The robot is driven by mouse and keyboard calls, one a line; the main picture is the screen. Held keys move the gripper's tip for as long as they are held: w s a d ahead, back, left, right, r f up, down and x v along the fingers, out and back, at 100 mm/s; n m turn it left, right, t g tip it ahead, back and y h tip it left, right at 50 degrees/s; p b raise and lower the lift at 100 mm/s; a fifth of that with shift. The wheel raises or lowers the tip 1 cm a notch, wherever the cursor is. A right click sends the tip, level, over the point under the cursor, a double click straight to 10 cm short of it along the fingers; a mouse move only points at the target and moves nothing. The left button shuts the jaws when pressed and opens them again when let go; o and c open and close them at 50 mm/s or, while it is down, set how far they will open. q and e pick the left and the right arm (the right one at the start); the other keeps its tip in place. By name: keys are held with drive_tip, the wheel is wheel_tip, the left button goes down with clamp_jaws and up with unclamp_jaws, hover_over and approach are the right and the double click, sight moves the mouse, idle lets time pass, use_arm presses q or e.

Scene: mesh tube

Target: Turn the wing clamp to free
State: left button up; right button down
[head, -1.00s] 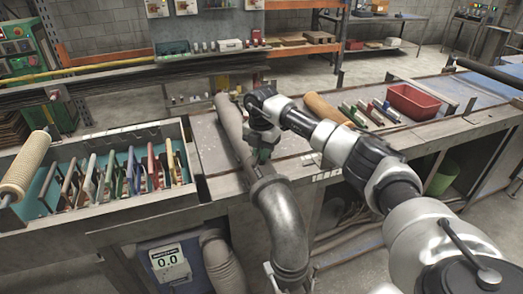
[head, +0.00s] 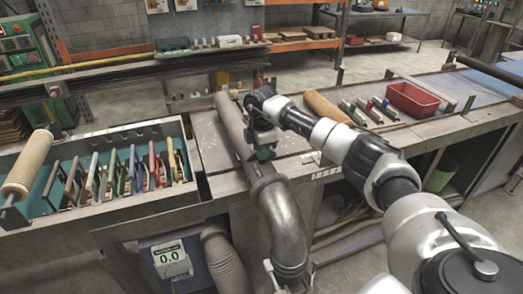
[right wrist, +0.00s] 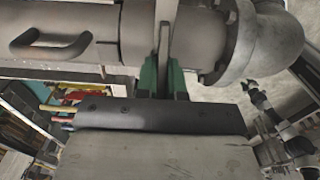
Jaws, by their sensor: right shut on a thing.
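My right gripper (head: 262,153) is at the joint between the long grey tube (head: 231,120) and the metal elbow pipe (head: 284,215). In the right wrist view, its green fingertips (right wrist: 163,75) are shut on a thin upright metal piece, which looks like the wing of the wing clamp (right wrist: 164,40). The tube (right wrist: 105,25) with a dark handle (right wrist: 52,46) lies left of it, and the flanged elbow (right wrist: 240,45) lies right. In the head view the gripper and wrist hide most of the clamp. My left gripper is not in view.
A rack of coloured frames (head: 130,170) stands left of the joint. A red bin (head: 413,100) and several small tubes (head: 365,111) sit farther right on the bench. A tan roll (head: 325,107) lies just beyond my right arm. A box with a display (head: 170,258) is below.

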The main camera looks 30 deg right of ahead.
drive_tip(key=shift+r, duration=0.15)
idle(0.3)
drive_tip(key=c, duration=1.2)
unclamp_jaws()
drive_tip(key=shift+c, duration=0.2)
wheel_tip(320, 180, up, 11)
drive_tip(key=b, duration=0.3)
drive_tip(key=shift+f, duration=0.2)
